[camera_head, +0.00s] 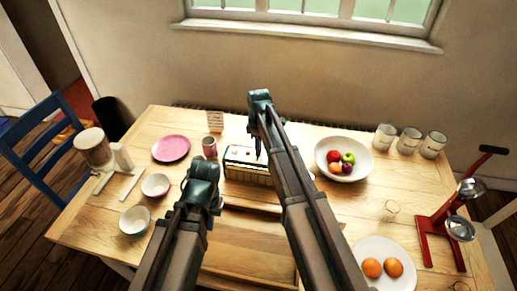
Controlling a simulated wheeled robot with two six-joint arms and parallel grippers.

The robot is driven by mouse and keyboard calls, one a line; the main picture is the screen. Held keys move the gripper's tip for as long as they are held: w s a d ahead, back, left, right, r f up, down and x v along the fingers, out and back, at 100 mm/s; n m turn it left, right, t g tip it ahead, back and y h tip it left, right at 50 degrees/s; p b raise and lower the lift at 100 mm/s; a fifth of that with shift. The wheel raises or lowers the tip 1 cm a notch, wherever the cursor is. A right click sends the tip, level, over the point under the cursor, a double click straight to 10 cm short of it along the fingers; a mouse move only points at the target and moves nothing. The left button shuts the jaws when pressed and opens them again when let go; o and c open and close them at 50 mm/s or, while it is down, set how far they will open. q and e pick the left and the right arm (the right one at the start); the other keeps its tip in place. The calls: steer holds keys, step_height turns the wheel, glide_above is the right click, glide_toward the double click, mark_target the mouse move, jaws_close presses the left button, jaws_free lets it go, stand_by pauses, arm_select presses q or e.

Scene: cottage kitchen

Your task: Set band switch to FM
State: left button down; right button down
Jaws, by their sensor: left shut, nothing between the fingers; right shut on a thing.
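A small green and cream radio (236,169) stands in the middle of the wooden table, with small red marks on its pale top. My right gripper (258,156) points down at the right part of the radio's top. It is shut on a small part there, which seems to be the band switch; the fingers hide it, and its setting is too small to read. My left gripper (207,172) is shut and empty, left of and nearer than the radio; its fingertips are hard to make out.
A pink mug (209,146) stands close left of the radio, with a small card (215,121) behind. A fruit bowl (323,163) is to the right. A pink plate (171,148) and small bowls lie left. A wooden tray (243,235) lies in front, partly behind my arms.

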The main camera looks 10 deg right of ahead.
mark_target(257, 161)
stand_by(0.3)
steer(key=s, duration=0.1)
steer(key=s+a, duration=0.1)
steer(key=s, duration=0.1)
steer(key=shift+s+a, duration=0.1)
steer(key=shift+a, duration=0.05)
steer(key=c, duration=0.9)
jaws_free()
step_height(257, 161, up, 14)
steer(key=p, duration=1.3)
steer(key=shift+p, duration=0.4)
steer(key=shift+f, duration=0.15)
